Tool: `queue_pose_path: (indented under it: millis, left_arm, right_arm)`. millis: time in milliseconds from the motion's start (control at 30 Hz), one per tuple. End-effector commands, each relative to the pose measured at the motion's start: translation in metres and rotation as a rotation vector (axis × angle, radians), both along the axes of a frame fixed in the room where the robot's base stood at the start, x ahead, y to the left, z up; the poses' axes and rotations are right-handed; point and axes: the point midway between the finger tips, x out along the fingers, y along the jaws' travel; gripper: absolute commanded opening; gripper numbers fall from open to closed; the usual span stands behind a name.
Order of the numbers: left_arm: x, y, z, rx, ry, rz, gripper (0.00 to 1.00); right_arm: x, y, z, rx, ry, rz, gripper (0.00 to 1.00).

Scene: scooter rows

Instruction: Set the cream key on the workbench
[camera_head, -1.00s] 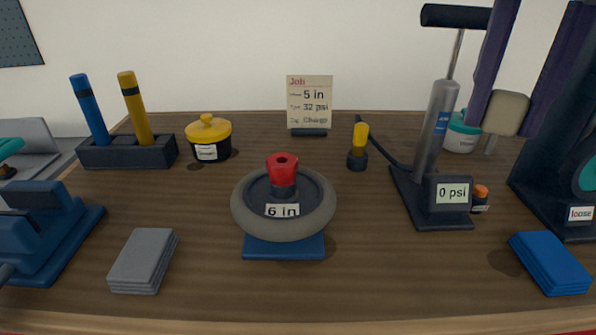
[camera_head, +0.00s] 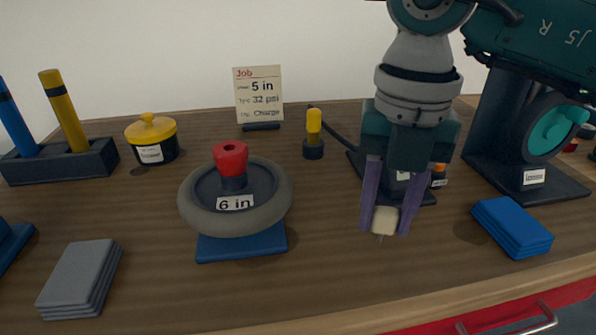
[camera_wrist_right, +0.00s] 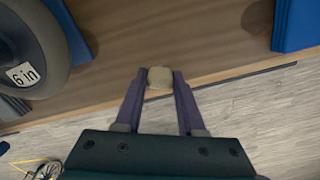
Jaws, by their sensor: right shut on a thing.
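The cream key (camera_head: 384,221) is a small rounded cream block with a thin shaft pointing down. My right gripper (camera_head: 384,228) points down with its purple fingers shut on the key. The key is low over the front part of the workbench (camera_head: 330,285), between the wheel and the blue pad; I cannot tell whether its shaft touches the wood. In the right wrist view the key (camera_wrist_right: 160,77) sits between the fingertips, against the bench's front edge. My left gripper is not in view.
A grey wheel (camera_head: 190,211) marked "6 in" stands on a blue base to the left. A blue pad stack (camera_head: 512,226) lies to the right, a grey one (camera_head: 80,280) at front left. The pump is mostly hidden behind my arm. Bare wood lies around the key.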

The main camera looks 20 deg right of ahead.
Motion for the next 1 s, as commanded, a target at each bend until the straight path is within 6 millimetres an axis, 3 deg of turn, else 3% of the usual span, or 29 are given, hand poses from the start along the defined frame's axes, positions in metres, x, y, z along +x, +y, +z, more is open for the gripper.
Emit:
queue_pose_path:
  millis: [100, 200, 600, 633, 867, 1000]
  left_arm:
    - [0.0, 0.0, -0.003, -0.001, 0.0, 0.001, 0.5]
    - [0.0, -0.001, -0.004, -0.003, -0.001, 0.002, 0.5]
    - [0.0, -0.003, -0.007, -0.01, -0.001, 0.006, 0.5]
    - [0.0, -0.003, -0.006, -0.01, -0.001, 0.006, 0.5]
    - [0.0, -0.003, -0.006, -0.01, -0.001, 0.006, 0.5]
    - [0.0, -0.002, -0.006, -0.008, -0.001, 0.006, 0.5]
  right_arm:
    - [-0.001, 0.0, -0.022, 0.001, 0.006, -0.001, 0.0]
    - [-0.001, 0.0, -0.032, -0.001, 0.004, 0.0, 0.0]
    - [0.0, 0.0, -0.038, 0.0, 0.001, 0.0, 0.0]
    - [0.0, 0.0, -0.037, 0.0, 0.001, 0.0, 0.41]
    - [-0.001, 0.0, -0.037, -0.001, 0.002, 0.0, 0.67]
    - [-0.001, 0.0, -0.037, -0.001, 0.002, 0.0, 0.68]
